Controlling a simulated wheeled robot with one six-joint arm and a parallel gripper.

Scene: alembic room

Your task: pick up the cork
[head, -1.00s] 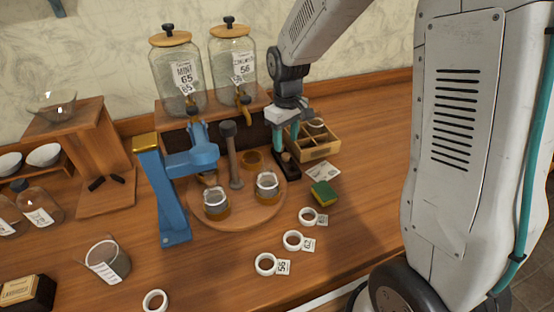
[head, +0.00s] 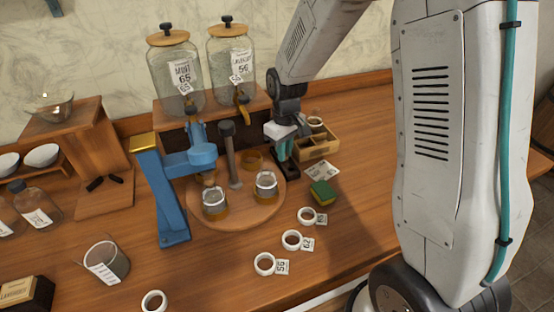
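I cannot make out a cork for certain. My gripper (head: 282,158) points down at the back of the counter, with its teal fingers just above or at a small dark block (head: 290,172). The fingers overlap in this view, so their gap and anything between them are hidden. A compartmented wooden box (head: 322,151) stands just right of my gripper, with a pale round item in its back part. What lies deeper in the box is partly hidden.
Two glass dispensers (head: 174,75) stand behind. A green-yellow sponge (head: 322,193) and white rings (head: 292,240) lie in front. The counter's right side is clear.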

